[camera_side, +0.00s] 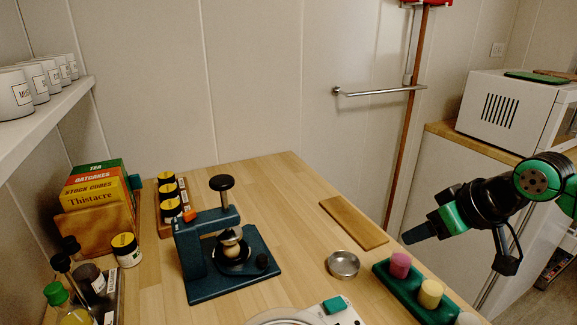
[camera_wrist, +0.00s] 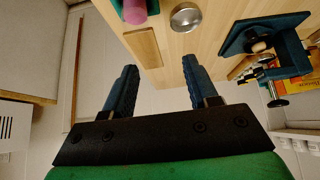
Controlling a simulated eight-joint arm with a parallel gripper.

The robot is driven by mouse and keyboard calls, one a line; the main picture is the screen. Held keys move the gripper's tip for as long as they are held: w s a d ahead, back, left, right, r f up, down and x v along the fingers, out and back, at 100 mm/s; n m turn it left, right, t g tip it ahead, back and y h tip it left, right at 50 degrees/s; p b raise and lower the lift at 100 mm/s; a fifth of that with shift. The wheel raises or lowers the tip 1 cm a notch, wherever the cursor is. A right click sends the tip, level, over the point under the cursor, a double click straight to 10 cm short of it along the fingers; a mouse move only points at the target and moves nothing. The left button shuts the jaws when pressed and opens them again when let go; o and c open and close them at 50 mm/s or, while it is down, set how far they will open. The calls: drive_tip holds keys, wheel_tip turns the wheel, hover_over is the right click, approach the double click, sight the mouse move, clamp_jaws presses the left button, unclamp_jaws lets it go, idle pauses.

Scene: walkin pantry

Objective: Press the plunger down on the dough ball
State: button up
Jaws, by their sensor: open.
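A dark blue press (camera_side: 194,262) stands on the wooden table. Its plunger (camera_side: 222,185) has a black knob on a metal rod and stands raised above the frame. A beige dough ball (camera_side: 231,252) sits on the press's round plate, under the plunger's metal foot. In the wrist view the press (camera_wrist: 290,52) shows at the upper right with the dough ball (camera_wrist: 259,46) on it. My gripper (camera_side: 455,245) is at the right in the side view, well apart from the press. Its two fingers are spread and empty in the wrist view (camera_wrist: 158,85).
A metal bowl (camera_side: 343,264) and a wooden board (camera_side: 353,222) lie between my gripper and the press. A green tray (camera_side: 409,299) with coloured cylinders is at the front right. Jars (camera_side: 168,194) and boxes (camera_side: 95,190) stand behind left; a white scale-like device (camera_side: 331,312) is in front.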

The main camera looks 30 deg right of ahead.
drive_tip(key=shift+w+a+r, duration=0.1)
drive_tip(key=shift+r, duration=0.05)
drive_tip(key=c, duration=0.6)
drive_tip(key=w+a+r, duration=0.2)
drive_tip(key=r, duration=0.1)
drive_tip(key=w+a+r, duration=0.5)
drive_tip(key=w+r, duration=0.1)
drive_tip(key=shift+a+r, duration=0.15)
drive_tip(key=shift+a, duration=0.25)
clamp_jaws()
drive_tip(key=w+a+r+t, duration=0.1)
drive_tip(key=w+a+r, duration=0.1)
drive_tip(key=a, duration=0.5)
drive_tip(key=w+a+r, duration=0.2)
drive_tip(key=a+r, duration=0.3)
drive_tip(key=a, duration=0.3)
drive_tip(key=shift+w+t, duration=0.3)
drive_tip(key=shift+t, duration=0.1)
